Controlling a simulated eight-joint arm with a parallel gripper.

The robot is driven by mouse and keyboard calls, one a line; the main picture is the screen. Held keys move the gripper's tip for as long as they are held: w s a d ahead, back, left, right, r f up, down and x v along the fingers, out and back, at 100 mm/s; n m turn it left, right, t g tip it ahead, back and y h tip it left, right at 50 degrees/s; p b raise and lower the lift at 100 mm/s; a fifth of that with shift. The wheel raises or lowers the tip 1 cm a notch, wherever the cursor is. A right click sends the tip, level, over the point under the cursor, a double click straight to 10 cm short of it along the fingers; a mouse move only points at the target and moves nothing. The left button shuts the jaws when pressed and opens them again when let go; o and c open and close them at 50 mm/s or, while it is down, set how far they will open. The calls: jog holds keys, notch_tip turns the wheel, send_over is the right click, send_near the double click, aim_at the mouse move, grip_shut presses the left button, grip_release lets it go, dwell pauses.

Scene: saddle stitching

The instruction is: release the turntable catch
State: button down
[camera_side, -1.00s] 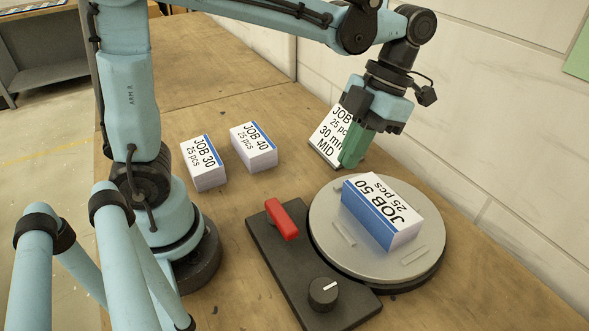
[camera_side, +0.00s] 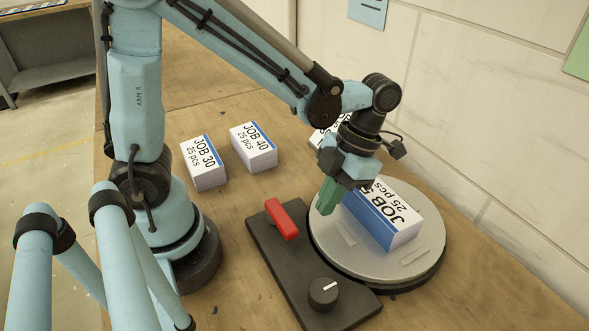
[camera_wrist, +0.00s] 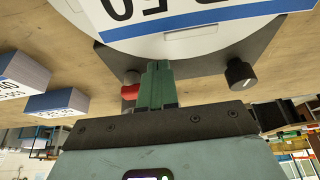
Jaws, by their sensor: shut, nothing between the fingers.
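The turntable (camera_side: 410,262) is a round grey disc on a dark base. The JOB 50 block (camera_side: 385,222) lies on it, partly hidden by my gripper. The red catch lever (camera_side: 282,219) stands on the black plate (camera_side: 262,240) left of the disc. My gripper (camera_side: 326,204) has green fingers, shut and empty, above the disc's left edge and to the right of the red lever. In the wrist view the green fingers (camera_wrist: 157,78) are together, and the red lever (camera_wrist: 130,90) shows just left of them, partly hidden.
A black knob (camera_side: 323,293) sits at the near end of the black plate. Bare bench lies between the blocks and plate.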

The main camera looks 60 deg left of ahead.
aim_at(290, 232)
jog(key=shift+s, duration=2)
jog(key=shift+s+d, duration=0.2)
jog(key=shift+s, duration=0.25)
jog(key=shift+s+d, duration=0.2)
jog(key=shift+s, duration=0.25)
jog(key=shift+s+d, duration=0.1)
jog(key=shift+s, duration=1.7)
jog(key=shift+s+a, duration=0.4)
jog(key=shift+s, duration=0.3)
jog(key=shift+s+a, duration=0.35)
jog(key=shift+s, duration=0.35)
jog(key=shift+s+a+m+y, duration=0.25)
jog(key=shift+s+a+m, duration=0.05)
jog(key=shift+m, duration=0.4)
jog(key=shift+s+a+m+y, duration=0.25)
jog(key=shift+m, duration=0.45)
jog(key=shift+a, duration=0.1)
